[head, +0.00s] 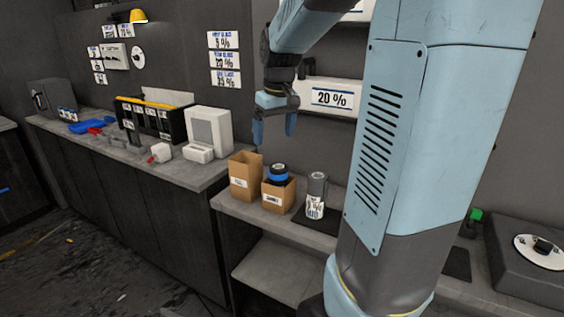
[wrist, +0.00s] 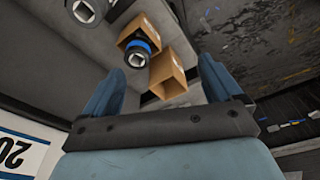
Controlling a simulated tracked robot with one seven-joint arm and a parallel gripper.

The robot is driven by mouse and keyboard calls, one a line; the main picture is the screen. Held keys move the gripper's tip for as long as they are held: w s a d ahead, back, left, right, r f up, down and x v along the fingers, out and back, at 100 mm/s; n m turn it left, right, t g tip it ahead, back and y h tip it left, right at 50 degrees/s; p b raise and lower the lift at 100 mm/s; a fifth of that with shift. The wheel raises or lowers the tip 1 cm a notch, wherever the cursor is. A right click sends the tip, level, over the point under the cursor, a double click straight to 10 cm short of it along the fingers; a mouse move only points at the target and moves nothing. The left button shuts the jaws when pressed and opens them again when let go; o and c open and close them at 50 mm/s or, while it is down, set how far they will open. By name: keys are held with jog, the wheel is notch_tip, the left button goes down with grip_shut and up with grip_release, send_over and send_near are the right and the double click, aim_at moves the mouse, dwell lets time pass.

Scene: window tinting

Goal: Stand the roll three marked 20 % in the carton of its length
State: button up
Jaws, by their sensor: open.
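My gripper (head: 275,134) is open and empty, pointing down above the cartons; its fingers also show in the wrist view (wrist: 163,70). A taller brown carton (head: 245,181) looks empty; it lies between my fingers in the wrist view (wrist: 166,72). A shorter carton (head: 277,197) stands to its right, and a dark roll with a blue band (head: 278,173) stands upright in it, its top sticking out. A grey roll with a white printed label (head: 316,194) stands upright right of the cartons. Its marking is too small to read surely.
The grey bench (head: 240,206) carries the cartons, with a dark mat under the grey roll. A white box-like device (head: 208,132) stands on the left counter. My arm hides the middle right.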

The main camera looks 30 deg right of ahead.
jog(key=s+a+r+t, duration=0.1)
jog(key=s+a, duration=0.3)
jog(key=s, duration=0.6)
jog(key=s+a+m+t, duration=0.1)
jog(key=s+a, duration=0.3)
jog(key=s, duration=0.6)
jog(key=shift+r+m+t, duration=0.3)
jog(key=shift+r+t, duration=0.05)
jog(key=shift+t, duration=0.55)
